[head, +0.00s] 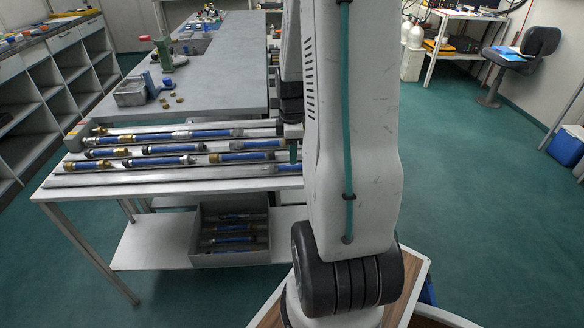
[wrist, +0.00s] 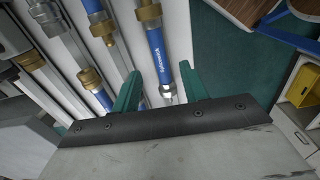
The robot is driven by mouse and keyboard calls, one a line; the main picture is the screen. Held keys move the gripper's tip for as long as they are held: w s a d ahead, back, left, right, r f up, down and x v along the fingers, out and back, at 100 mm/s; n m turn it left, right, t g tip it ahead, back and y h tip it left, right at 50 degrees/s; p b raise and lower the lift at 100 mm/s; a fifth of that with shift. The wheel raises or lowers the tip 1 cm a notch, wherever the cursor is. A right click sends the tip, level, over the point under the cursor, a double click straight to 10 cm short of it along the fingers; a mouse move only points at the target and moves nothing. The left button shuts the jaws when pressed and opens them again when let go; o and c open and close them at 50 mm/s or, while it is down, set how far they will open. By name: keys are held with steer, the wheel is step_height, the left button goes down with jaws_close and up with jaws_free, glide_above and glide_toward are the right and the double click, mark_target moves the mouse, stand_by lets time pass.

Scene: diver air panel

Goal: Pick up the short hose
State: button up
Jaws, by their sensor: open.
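Several blue hoses with brass or silver end fittings lie in the grooves of a rack on the bench; which one is the short hose I cannot tell for certain. In the wrist view, my gripper (wrist: 160,88) is open, with its two green fingers apart. One blue hose (wrist: 156,45) points in between them, its silver end fitting (wrist: 168,92) lying between the fingers. Contact is not clear. In the head view, this appears to be the front-row hose (head: 288,168), mostly hidden by my arm. Another blue hose (wrist: 96,8) lies left of the fingers.
Other hoses, such as one long blue hose (head: 203,134), lie in the rows behind. A grey bin (head: 196,236) with more hoses stands on the lower shelf. A green vise (head: 166,54) and a metal box (head: 130,92) stand farther back.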

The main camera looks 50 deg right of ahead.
mark_target(291, 168)
step_height(291, 168, down, 5)
jaws_close()
stand_by(0.3)
steer(key=shift+r, duration=0.15)
